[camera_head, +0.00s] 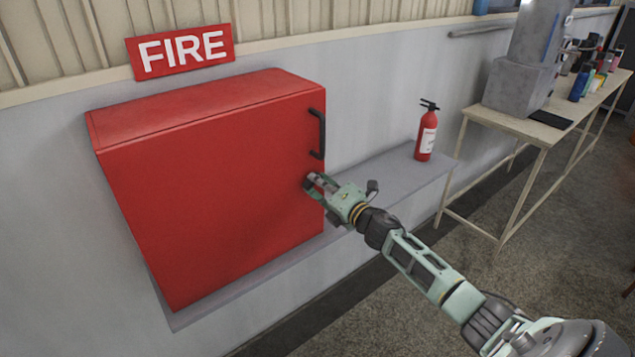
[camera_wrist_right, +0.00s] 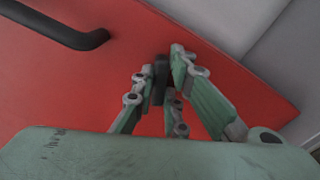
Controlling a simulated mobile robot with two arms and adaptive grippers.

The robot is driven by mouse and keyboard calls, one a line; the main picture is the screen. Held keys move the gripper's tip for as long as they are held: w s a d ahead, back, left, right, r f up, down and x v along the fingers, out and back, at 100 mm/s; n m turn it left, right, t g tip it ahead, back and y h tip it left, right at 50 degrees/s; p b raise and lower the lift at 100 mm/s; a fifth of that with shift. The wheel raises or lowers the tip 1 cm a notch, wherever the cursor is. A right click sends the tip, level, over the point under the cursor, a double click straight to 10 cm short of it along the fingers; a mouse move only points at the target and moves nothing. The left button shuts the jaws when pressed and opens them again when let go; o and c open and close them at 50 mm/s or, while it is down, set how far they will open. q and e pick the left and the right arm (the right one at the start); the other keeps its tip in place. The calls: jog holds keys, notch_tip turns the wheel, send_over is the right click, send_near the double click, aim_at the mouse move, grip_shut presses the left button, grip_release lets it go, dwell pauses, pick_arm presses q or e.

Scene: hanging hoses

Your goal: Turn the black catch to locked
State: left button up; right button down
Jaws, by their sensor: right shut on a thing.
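A closed red cabinet (camera_head: 215,180) hangs on the wall, with a black bar handle (camera_head: 320,134) near the right edge of its front. My right gripper (camera_head: 312,181) is at the cabinet front, just below the handle. In the right wrist view the black catch (camera_wrist_right: 160,78) sits between the fingers of my right gripper (camera_wrist_right: 164,82), which are shut on it. The fingers hide part of the catch, so I cannot tell its exact angle. The handle also shows in the right wrist view (camera_wrist_right: 60,28), apart from the fingers. My left gripper is not in view.
A grey ledge (camera_head: 395,178) runs under and beside the cabinet. A red fire extinguisher (camera_head: 426,134) stands on it, to the right of my right gripper. A table (camera_head: 535,130) with a grey machine and several bottles stands further right. A FIRE sign (camera_head: 182,51) is above the cabinet.

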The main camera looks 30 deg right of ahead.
jog(key=shift+d+f+m+p, duration=0.1)
jog(key=shift+m+p, duration=0.2)
jog(key=shift+m, duration=1.9)
jog(key=c, duration=1.8)
grip_release()
jog(key=shift+o, duration=0.2)
jog(key=s, duration=1.2)
jog(key=shift+d, duration=0.45)
